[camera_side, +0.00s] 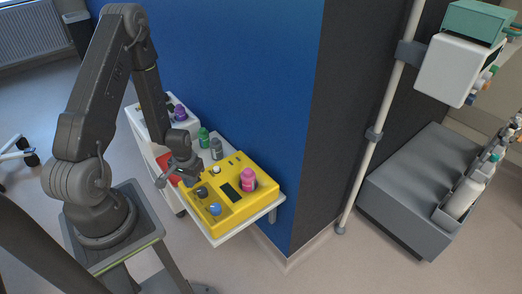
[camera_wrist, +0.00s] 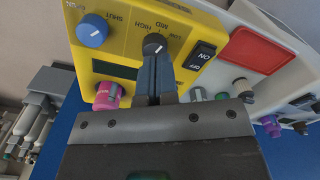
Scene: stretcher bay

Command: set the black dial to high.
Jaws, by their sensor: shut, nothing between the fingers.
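The black dial (camera_wrist: 154,44) with a white pointer mark sits on the yellow unit (camera_wrist: 120,60) in the wrist view.
A blue knob (camera_wrist: 92,30), a pink item (camera_wrist: 106,96) and a black ON/OFF switch (camera_wrist: 200,55) are around the dial. A pale unit with a red panel (camera_wrist: 255,50) adjoins. In the side view a blue wall (camera_side: 240,90) rises behind, and small bottles (camera_side: 204,138) stand behind the unit.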

